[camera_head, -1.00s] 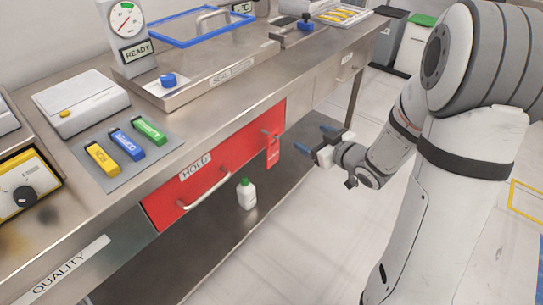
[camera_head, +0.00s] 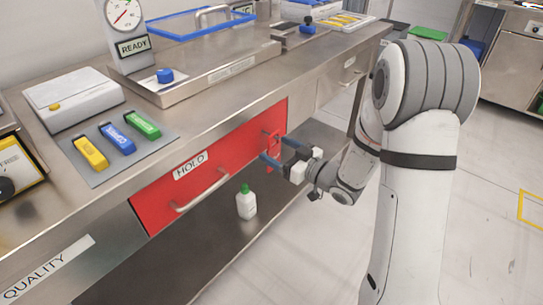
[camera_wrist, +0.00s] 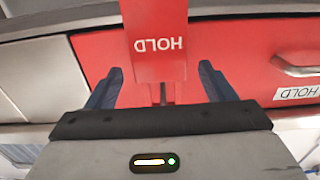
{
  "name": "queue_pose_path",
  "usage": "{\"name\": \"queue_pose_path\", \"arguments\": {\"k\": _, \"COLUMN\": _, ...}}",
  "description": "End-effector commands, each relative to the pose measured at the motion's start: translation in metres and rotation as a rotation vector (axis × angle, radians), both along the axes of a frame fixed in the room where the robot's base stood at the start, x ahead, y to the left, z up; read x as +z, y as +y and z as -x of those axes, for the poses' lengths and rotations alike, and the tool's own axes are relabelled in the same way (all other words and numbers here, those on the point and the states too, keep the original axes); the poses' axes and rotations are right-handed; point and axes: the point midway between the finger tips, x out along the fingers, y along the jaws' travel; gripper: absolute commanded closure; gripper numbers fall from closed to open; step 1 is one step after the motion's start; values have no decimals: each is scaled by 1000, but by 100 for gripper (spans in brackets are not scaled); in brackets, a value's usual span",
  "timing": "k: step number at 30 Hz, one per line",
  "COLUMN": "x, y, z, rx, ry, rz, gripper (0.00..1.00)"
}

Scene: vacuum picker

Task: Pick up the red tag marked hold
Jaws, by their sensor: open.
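The red tag marked HOLD (camera_wrist: 155,62) hangs in front of the red drawer front (camera_wrist: 235,65) in the wrist view, its lettering upside down there. In the head view the tag (camera_head: 270,141) hangs at the right end of the drawer, partly hidden by my gripper (camera_head: 274,150). My gripper (camera_wrist: 160,68) is open, with one blue finger on each side of the tag's line in the wrist view. I cannot tell whether either finger touches the tag.
The drawer handle (camera_head: 201,190) juts out left of the tag. A white bottle with a green cap (camera_head: 246,203) stands on the lower shelf below. The steel worktop (camera_head: 215,100) overhangs above. Open floor (camera_head: 480,220) lies to the right.

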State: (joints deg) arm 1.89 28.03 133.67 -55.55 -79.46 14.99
Motion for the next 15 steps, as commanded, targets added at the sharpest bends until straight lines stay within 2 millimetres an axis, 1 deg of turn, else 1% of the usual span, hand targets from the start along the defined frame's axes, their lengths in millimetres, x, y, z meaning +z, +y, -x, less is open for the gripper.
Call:
{"name": "queue_pose_path", "arguments": {"k": 2, "x": 0, "y": 4, "z": -3, "rx": 0, "ry": 0, "rz": 0, "gripper": 24}}
{"name": "queue_pose_path", "arguments": {"k": 8, "x": 0, "y": 3, "z": -3, "rx": -2, "ry": 1, "rz": 1, "gripper": 24}}
{"name": "queue_pose_path", "arguments": {"k": 15, "x": 0, "y": 3, "z": -3, "rx": -2, "ry": 1, "rz": 1, "gripper": 42}}
